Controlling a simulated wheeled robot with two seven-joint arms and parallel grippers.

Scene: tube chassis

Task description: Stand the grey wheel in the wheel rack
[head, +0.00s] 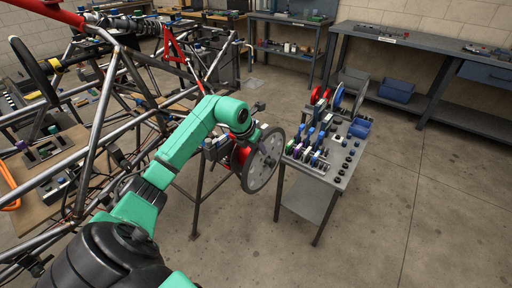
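A large grey wheel (264,161), a flat disc with holes, stands upright in the middle of the head view, left of the small table. My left gripper (254,138) is at the wheel's upper left edge, at the end of my green arm. Its fingers are too small and hidden to tell whether they grip the wheel. A rack with upright discs (338,97), one red and others grey, stands at the back of the small table. My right gripper is out of view.
The small table (313,199) carries several small blue, green, white and black parts and a blue bin (360,128). A dark-legged stand (197,197) is behind and below my arm. The tube chassis (100,125) fills the left. Floor at the right is clear.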

